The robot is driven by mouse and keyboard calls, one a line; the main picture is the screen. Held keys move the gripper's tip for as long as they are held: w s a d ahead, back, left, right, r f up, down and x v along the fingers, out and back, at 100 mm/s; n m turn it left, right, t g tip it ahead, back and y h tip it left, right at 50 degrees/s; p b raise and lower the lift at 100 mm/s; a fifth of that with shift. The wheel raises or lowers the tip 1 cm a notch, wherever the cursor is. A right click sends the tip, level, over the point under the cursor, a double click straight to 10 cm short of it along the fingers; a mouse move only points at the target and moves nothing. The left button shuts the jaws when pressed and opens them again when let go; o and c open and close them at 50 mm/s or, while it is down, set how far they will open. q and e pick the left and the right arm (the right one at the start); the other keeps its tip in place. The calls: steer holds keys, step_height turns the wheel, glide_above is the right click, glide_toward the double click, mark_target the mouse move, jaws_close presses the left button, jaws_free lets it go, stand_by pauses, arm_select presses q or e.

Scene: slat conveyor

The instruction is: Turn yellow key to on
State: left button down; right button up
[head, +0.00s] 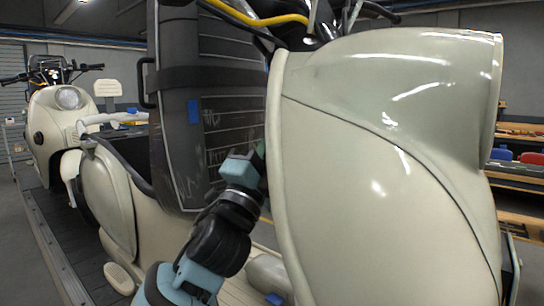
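A cream scooter's front shield (390,170) fills the right half of the head view. No yellow key shows; the shield's inner side, facing left, is hidden from here. My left arm comes up from the bottom left of centre. My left gripper (257,158) reaches to the shield's left edge, and its fingertips are hidden behind that edge. I cannot see whether it is open, shut or touching anything. My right gripper is not in view.
A dark upright case (230,110) with straps stands behind my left gripper. Handlebars with a yellow cable (255,18) are above. Another cream scooter (60,120) stands behind on the slat conveyor (70,240). Benches with bins (520,157) are at the far right.

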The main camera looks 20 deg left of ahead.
arm_select(q)
steer(key=shift+d+f, duration=0.2)
steer(key=shift+f, duration=0.05)
steer(key=shift+r, duration=0.15)
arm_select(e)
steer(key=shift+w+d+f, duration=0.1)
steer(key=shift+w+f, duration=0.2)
arm_select(q)
steer(key=shift+d, duration=0.1)
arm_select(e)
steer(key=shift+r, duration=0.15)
arm_select(q)
steer(key=shift+s+d, duration=0.1)
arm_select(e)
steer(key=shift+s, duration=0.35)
arm_select(q)
steer(key=c, duration=1.5)
jaws_free()
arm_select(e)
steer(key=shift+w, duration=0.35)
arm_select(q)
steer(key=shift+o, duration=0.2)
